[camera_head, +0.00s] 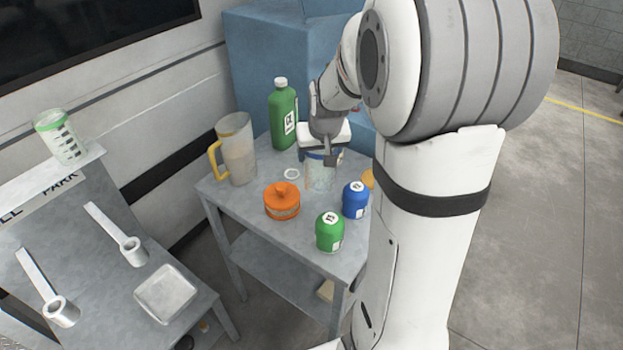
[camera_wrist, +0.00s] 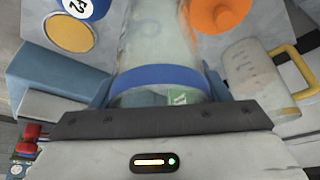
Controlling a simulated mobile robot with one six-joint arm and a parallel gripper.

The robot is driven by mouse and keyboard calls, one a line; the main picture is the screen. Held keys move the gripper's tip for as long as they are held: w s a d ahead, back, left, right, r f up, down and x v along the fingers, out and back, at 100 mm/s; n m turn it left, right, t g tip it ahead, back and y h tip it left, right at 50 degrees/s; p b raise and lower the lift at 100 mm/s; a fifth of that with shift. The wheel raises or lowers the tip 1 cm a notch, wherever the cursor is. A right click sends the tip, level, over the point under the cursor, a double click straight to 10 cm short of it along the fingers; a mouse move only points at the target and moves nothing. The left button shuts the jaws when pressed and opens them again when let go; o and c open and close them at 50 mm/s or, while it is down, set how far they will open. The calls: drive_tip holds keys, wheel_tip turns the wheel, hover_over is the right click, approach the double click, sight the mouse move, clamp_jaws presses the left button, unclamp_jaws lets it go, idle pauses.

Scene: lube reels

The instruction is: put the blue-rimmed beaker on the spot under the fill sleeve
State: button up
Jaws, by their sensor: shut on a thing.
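My gripper (camera_head: 325,152) is shut on the blue-rimmed beaker (camera_head: 319,178), a clear vessel, over the right part of the small grey table. In the wrist view its blue rim (camera_wrist: 160,77) lies between my fingers (camera_wrist: 160,90), near the palm. I cannot tell whether its base touches the table. At the left is a grey bench with a sign reading "LL" and "PARK". Two ring-ended sleeves stick out there: the left sleeve (camera_head: 62,312), nearer the "LL", and the right sleeve (camera_head: 133,250). No marked spot shows clearly under either.
The table (camera_head: 262,237) also holds a pitcher (camera_head: 236,150), a green bottle (camera_head: 283,115), an orange lidded pot (camera_head: 282,202), a blue container (camera_head: 355,199) and a green one (camera_head: 329,232). A white tray (camera_head: 166,293) and a green-rimmed beaker (camera_head: 60,137) are on the bench.

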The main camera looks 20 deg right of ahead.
sight(320, 179)
drive_tip(key=f, duration=0.9)
drive_tip(key=shift+d, duration=0.2)
drive_tip(key=shift+f, duration=0.25)
drive_tip(key=o, duration=1.1)
drive_tip(key=shift+r, duration=0.1)
